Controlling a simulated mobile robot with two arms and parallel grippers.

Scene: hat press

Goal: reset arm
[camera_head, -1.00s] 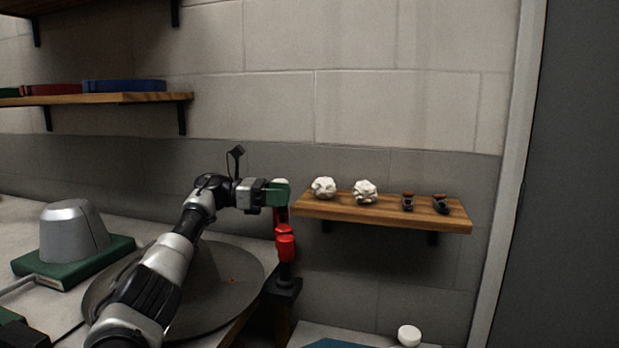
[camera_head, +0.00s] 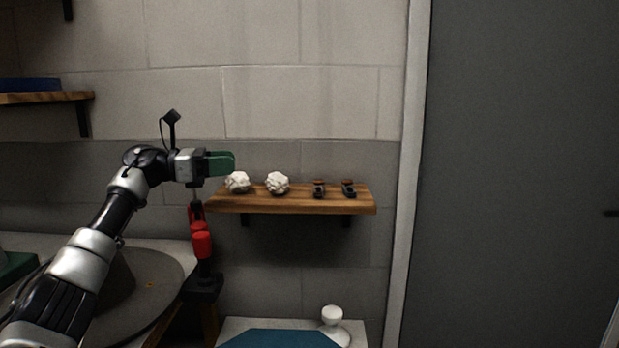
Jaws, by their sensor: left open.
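My left arm comes in from the lower left. Its gripper (camera_head: 220,163) has green fingers and points right, just in front of the left end of the small wooden shelf. It is open, and I see nothing held in it. The fingers are seen edge-on, so the gap between them does not show clearly. My right gripper is not in view.
The small wall shelf (camera_head: 297,203) holds two white crumpled lumps (camera_head: 277,183) and two small dark tools (camera_head: 348,188). A red and black stand (camera_head: 202,245) is below my gripper. A grey round disc (camera_head: 150,283) lies at left. A grey door (camera_head: 515,170) fills the right.

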